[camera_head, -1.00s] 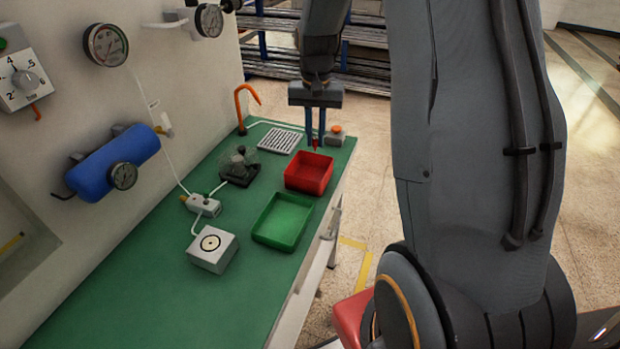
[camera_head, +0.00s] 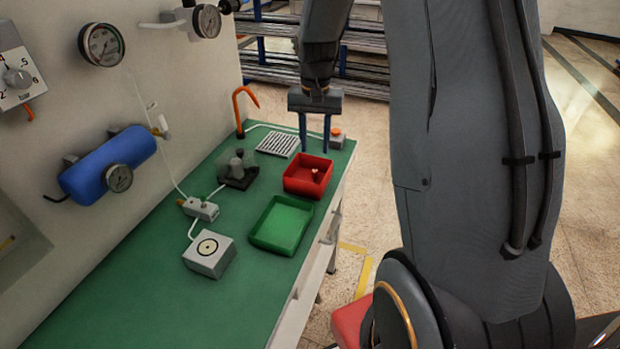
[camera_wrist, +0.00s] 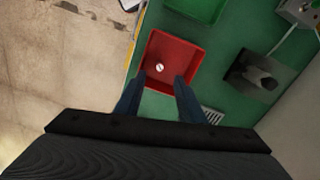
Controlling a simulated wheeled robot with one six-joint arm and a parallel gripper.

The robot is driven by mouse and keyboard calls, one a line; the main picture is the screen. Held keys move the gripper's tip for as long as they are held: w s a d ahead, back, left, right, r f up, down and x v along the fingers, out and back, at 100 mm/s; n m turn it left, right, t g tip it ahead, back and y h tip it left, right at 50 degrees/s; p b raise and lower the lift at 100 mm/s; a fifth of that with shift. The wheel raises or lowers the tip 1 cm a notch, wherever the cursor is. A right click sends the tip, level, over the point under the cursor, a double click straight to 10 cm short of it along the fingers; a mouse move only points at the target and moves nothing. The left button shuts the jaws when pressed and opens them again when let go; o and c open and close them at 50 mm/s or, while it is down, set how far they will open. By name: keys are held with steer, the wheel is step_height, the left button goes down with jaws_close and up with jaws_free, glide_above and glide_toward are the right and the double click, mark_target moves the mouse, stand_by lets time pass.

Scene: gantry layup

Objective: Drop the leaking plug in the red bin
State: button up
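The red bin (camera_head: 297,184) stands on the green bench top, and it also shows in the wrist view (camera_wrist: 152,50). A small plug with a pale end and a reddish part (camera_head: 315,171) lies inside the red bin, and it shows as a small pale spot in the wrist view (camera_wrist: 159,67). My gripper (camera_head: 315,150) is above the far side of the red bin, fingers pointing down and spread apart. In the wrist view the fingers (camera_wrist: 155,90) are open with nothing between them.
A green bin (camera_head: 281,224) stands in front of the red one. A dark fixture (camera_head: 238,172), a white grille (camera_head: 279,146), a small box with an orange top (camera_head: 337,138) and a white box with a round target (camera_head: 209,254) are on the bench. The blue tank (camera_head: 108,165) is on the wall.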

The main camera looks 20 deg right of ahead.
step_height(320, 180, up, 7)
steer(key=b, duration=0.2)
steer(key=shift+r, duration=0.15)
stand_by(0.3)
steer(key=s+a+f+n, duration=0.3)
steer(key=s+a+f, duration=0.1)
steer(key=s, duration=0.5)
steer(key=s+a+f+n+t+b, duration=0.1)
steer(key=s+a+f+n, duration=0.2)
steer(key=s+a, duration=0.4)
steer(key=shift+s+f+b, duration=0.3)
steer(key=shift+s+f, duration=0.55)
steer(key=shift+a, duration=0.1)
steer(key=shift+c, duration=0.6)
steer(key=shift+a, duration=0.1)
